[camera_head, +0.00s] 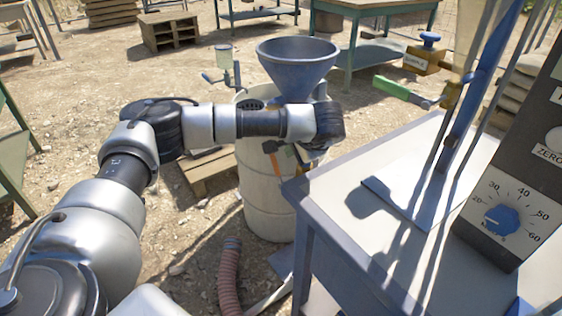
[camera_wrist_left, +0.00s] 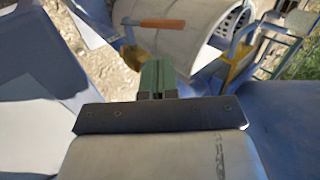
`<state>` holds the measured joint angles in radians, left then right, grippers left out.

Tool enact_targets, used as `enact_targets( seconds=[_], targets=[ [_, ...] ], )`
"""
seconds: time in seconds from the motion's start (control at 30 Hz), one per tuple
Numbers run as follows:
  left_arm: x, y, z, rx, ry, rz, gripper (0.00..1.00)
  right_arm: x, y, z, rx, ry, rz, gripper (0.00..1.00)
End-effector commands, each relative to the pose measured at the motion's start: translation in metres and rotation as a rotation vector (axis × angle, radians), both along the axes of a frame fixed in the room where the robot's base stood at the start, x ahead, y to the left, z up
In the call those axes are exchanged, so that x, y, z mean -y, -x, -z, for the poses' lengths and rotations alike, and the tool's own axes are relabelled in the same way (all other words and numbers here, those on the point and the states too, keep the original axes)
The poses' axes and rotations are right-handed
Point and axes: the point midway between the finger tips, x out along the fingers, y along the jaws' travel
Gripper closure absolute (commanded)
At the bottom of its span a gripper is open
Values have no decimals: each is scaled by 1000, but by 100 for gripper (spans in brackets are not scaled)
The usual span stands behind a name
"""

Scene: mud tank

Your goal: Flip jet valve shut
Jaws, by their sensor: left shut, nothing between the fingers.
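An orange-handled lever (camera_head: 272,147) shows against the front of the pale drum, just left of my left wrist. An orange grip on a dark bar also shows in the left wrist view (camera_wrist_left: 162,23), beyond my fingertips. I cannot tell for sure that this is the jet valve. My left gripper (camera_wrist_left: 157,68) has its green fingers shut together with nothing between them, apart from the orange grip. In the head view my wrist hides most of this gripper. My right gripper is in neither view.
The drum (camera_head: 262,190) carries a blue funnel (camera_head: 297,62). A bench (camera_head: 335,185) with a dial panel (camera_head: 512,190) stands close on the right. A green handle (camera_head: 392,88) sticks out above it. A ribbed hose (camera_head: 229,275) lies on the ground in front.

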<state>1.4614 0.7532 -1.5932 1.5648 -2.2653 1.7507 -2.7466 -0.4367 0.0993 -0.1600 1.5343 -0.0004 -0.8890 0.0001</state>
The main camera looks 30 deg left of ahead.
Motion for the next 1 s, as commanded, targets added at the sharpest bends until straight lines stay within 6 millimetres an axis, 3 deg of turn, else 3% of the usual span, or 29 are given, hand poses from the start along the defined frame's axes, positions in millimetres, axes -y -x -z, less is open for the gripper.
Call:
enact_targets(
  seconds=[0.27,0.7,1.0],
  targets=[
    [-11,-4,17,-2,1,-5,100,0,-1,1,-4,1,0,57],
    [-52,-21,72,0,2,-3,100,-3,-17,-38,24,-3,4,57],
    [-57,-24,79,1,2,-1,100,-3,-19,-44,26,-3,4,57]
  ],
)
